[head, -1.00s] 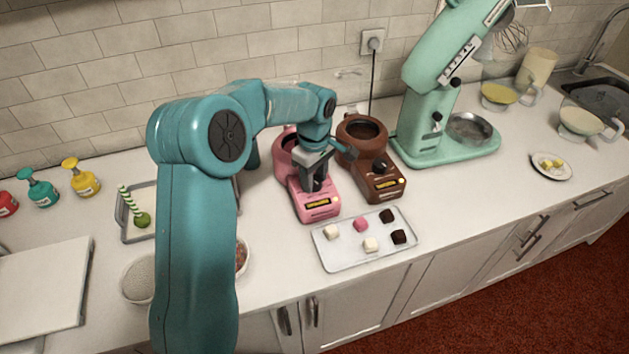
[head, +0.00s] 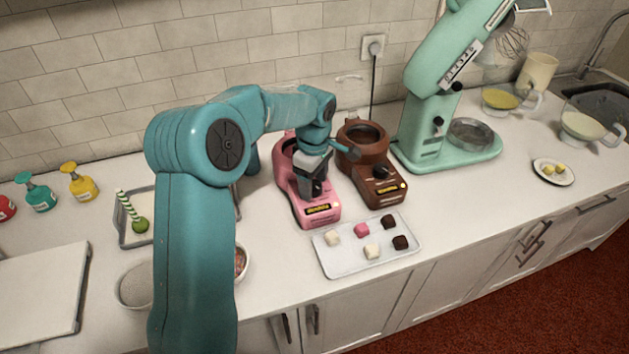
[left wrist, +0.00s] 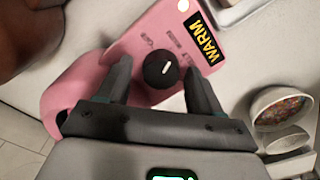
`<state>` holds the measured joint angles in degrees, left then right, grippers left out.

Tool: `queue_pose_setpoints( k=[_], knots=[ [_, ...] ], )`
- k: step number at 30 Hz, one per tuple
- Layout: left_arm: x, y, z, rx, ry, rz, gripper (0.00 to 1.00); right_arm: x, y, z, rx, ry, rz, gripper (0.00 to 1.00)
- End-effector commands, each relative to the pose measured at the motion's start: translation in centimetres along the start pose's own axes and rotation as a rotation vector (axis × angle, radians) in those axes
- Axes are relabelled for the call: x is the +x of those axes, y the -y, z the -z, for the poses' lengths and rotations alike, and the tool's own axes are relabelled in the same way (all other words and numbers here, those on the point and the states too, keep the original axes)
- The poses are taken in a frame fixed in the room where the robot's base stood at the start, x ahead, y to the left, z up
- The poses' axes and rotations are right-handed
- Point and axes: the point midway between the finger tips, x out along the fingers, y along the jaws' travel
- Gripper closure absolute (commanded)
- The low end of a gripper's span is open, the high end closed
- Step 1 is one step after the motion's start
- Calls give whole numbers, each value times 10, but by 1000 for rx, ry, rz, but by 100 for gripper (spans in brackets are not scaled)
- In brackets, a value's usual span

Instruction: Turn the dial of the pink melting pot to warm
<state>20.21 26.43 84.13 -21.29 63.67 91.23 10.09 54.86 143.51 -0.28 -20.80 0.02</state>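The pink melting pot (head: 325,212) stands on the counter. Its display reads WARM in the left wrist view (left wrist: 202,44). Its black dial (left wrist: 160,69) has a white mark and sits on the pink front panel. My left gripper (head: 318,190) is over the panel and hides most of the dial in the head view. In the left wrist view, the gripper's two fingers (left wrist: 160,80) stand on either side of the dial, with pink panel showing between each finger and the dial. My right gripper is in no view.
A brown melting pot (head: 375,165) stands close to the right of the pink one. A tray (head: 345,262) with several chocolate pieces lies in front. A green stand mixer (head: 425,125) is farther right. A bowl of bits (left wrist: 283,106) is near the gripper.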

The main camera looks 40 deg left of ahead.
Motion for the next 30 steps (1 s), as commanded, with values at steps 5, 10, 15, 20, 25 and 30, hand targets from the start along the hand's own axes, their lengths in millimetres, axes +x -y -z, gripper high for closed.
queue_pose_setpoints(
  k=[5, 10, 15, 20, 25, 30],
  knots=[
    [0, 0, -1, 1, 2, 2, 30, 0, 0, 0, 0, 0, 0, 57],
    [-2, 0, -2, 1, 3, 1, 30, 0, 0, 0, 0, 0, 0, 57],
    [-27, -1, -2, 0, 4, -3, 30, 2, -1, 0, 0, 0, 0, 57],
    [-70, -1, -1, 2, 3, -5, 30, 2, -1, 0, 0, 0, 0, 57],
    [-115, -1, -1, 0, 3, -4, 30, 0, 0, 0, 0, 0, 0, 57],
    [-147, -1, 0, 1, 3, 0, 30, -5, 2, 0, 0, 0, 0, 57]
  ],
)
